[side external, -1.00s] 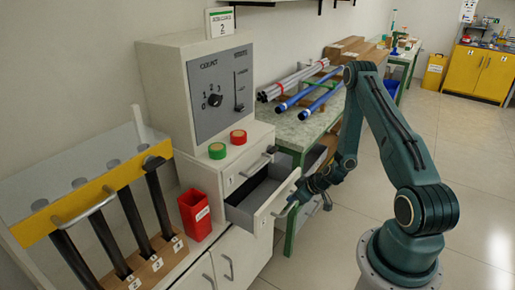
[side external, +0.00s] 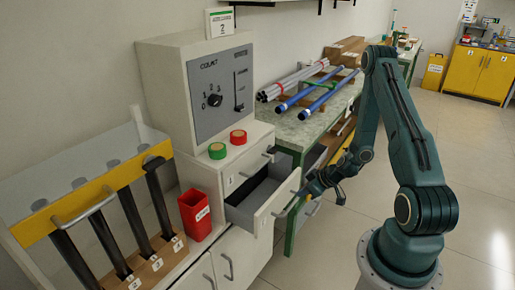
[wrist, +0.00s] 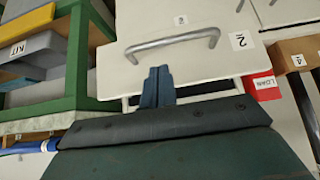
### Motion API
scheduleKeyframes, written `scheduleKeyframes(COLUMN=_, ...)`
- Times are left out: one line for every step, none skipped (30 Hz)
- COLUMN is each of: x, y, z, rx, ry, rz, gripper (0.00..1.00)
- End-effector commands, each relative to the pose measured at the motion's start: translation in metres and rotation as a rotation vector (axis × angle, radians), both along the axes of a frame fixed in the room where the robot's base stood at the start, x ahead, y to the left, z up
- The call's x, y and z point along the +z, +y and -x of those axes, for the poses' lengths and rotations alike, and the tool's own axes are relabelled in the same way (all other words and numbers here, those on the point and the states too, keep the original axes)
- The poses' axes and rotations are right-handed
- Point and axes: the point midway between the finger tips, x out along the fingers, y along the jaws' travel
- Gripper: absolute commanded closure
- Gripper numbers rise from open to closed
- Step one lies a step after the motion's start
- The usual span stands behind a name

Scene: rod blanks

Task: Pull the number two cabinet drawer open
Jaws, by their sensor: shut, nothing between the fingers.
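The number two drawer (side external: 276,209) stands pulled out of the white cabinet, its empty-looking grey inside showing in the side view. In the wrist view its white front (wrist: 205,65) carries a "2" label and a bar handle (wrist: 172,39). My gripper (side external: 302,193) is just outside the drawer front. Its blue fingers (wrist: 158,72) are shut together and empty in the wrist view, below the handle in the picture and apart from it.
The closed number one drawer (side external: 238,177) is above. A red bin (side external: 195,214) stands left of the drawers. A green-framed bench (side external: 310,130) with pipes stands close behind my gripper.

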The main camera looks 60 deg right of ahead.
Motion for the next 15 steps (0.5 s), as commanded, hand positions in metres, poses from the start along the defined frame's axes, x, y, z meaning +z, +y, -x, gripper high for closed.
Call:
scheduleKeyframes(x=0.007, y=-0.001, z=0.005, rx=-0.003, ry=-0.001, rz=0.001, gripper=1.00)
scheduleKeyframes(x=0.010, y=-0.001, z=0.007, rx=-0.003, ry=0.000, rz=0.000, gripper=1.00)
scheduleKeyframes(x=0.013, y=-0.001, z=0.011, rx=-0.003, ry=0.000, rz=0.000, gripper=1.00)
scheduleKeyframes(x=0.016, y=0.000, z=0.013, rx=-0.002, ry=0.000, rz=0.001, gripper=1.00)
scheduleKeyframes(x=0.019, y=0.000, z=0.015, rx=-0.002, ry=0.000, rz=0.001, gripper=1.00)
scheduleKeyframes(x=0.021, y=-0.001, z=0.017, rx=-0.003, ry=0.000, rz=0.000, gripper=1.00)
scheduleKeyframes(x=0.024, y=-0.001, z=0.019, rx=-0.003, ry=-0.001, rz=0.000, gripper=1.00)
scheduleKeyframes(x=0.025, y=-0.001, z=0.020, rx=-0.002, ry=-0.001, rz=0.001, gripper=1.00)
scheduleKeyframes(x=0.028, y=0.000, z=0.022, rx=-0.001, ry=0.000, rz=0.000, gripper=1.00)
scheduleKeyframes(x=0.029, y=0.000, z=0.023, rx=-0.001, ry=0.000, rz=-0.001, gripper=1.00)
scheduleKeyframes(x=0.030, y=0.000, z=0.024, rx=-0.001, ry=0.000, rz=-0.001, gripper=1.00)
scheduleKeyframes(x=0.031, y=0.000, z=0.025, rx=0.000, ry=0.000, rz=-0.001, gripper=1.00)
scheduleKeyframes(x=0.032, y=0.000, z=0.025, rx=0.001, ry=0.000, rz=-0.001, gripper=1.00)
scheduleKeyframes(x=0.032, y=0.000, z=0.026, rx=0.001, ry=0.000, rz=-0.001, gripper=1.00)
scheduleKeyframes(x=0.033, y=0.000, z=0.026, rx=0.000, ry=0.000, rz=0.000, gripper=1.00)
